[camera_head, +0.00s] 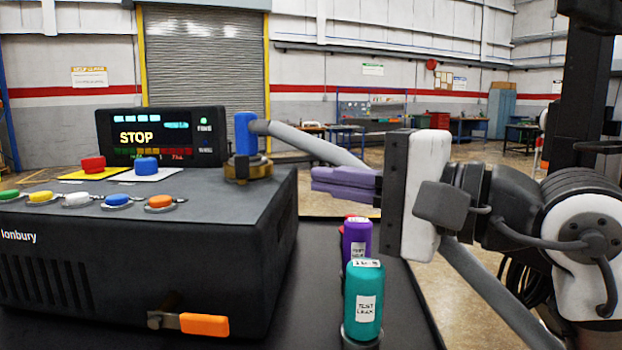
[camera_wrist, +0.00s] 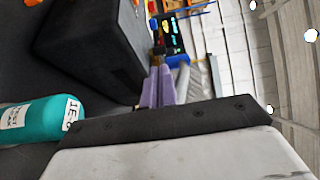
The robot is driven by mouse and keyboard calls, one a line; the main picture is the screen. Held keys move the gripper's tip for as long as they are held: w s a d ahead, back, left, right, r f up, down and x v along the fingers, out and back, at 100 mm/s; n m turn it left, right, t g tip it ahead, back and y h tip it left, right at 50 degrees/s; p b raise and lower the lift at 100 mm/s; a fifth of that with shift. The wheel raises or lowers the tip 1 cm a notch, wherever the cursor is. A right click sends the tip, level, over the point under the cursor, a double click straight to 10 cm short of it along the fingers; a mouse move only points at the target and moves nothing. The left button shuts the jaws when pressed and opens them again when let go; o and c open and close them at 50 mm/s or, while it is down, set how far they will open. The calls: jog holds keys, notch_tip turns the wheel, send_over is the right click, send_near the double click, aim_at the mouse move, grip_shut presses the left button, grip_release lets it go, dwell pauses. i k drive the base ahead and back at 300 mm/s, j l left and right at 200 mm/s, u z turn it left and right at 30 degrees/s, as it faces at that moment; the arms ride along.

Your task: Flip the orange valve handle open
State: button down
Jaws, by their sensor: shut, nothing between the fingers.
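The orange valve handle (camera_head: 204,324) sticks out to the right from a brass fitting (camera_head: 160,320) low on the front of the black furnace unit (camera_head: 60,260). It lies roughly level, tilted slightly down to the right. The fingers also show in the wrist view (camera_wrist: 160,72).
A teal canister (camera_head: 363,300) and a purple canister (camera_head: 356,238) stand on the dark table right of the unit, below my gripper; a red one is partly hidden. Coloured buttons line the unit's top.

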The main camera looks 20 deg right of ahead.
aim_at(192, 324)
jog(key=k+l, duration=0.8)
jog(key=l, duration=0.1)
